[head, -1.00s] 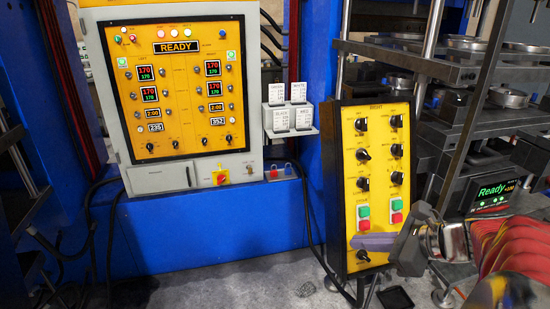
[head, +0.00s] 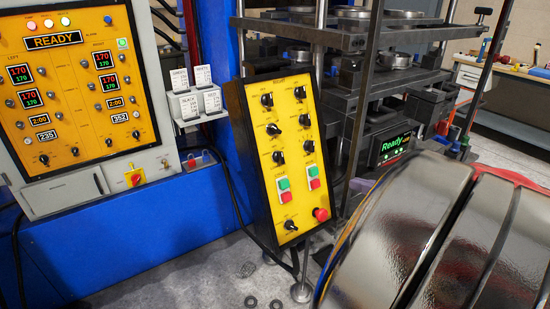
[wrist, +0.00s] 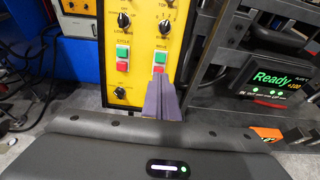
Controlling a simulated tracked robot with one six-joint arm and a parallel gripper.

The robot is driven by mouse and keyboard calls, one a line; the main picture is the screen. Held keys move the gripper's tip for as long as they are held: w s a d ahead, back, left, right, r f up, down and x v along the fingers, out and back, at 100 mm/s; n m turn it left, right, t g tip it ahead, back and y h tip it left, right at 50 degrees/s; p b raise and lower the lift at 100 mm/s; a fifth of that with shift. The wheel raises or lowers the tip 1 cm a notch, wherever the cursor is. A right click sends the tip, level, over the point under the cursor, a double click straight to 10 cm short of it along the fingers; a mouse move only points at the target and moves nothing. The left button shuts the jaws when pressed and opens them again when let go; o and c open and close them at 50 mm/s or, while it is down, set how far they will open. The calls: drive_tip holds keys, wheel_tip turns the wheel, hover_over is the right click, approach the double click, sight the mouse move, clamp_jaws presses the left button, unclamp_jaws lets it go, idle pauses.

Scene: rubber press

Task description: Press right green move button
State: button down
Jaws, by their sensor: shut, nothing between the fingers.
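The right green move button (head: 313,170) is the upper one of the right-hand green and red pair on the yellow control panel (head: 268,165). It also shows in the wrist view (wrist: 160,57), above the right red button (wrist: 159,69). My gripper (wrist: 161,82) has purple fingers, which are shut and empty. In the wrist view its tips appear just below the right red button, and I cannot tell how far they are from the panel.
A left pair of green and red buttons (head: 284,189) sits beside the right pair. Black knobs and a red mushroom button (head: 321,214) are on the same panel. The steel press (head: 380,90) and a "Ready" screen (head: 393,147) stand to the right.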

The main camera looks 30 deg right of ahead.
sight(315, 173)
drive_tip(key=shift+x, duration=7)
drive_tip(key=shift+a, duration=0.1)
drive_tip(key=shift+x, duration=0.9)
drive_tip(key=shift+s+r, duration=0.2)
drive_tip(key=shift+s, duration=0.35)
drive_tip(key=v, duration=1.3)
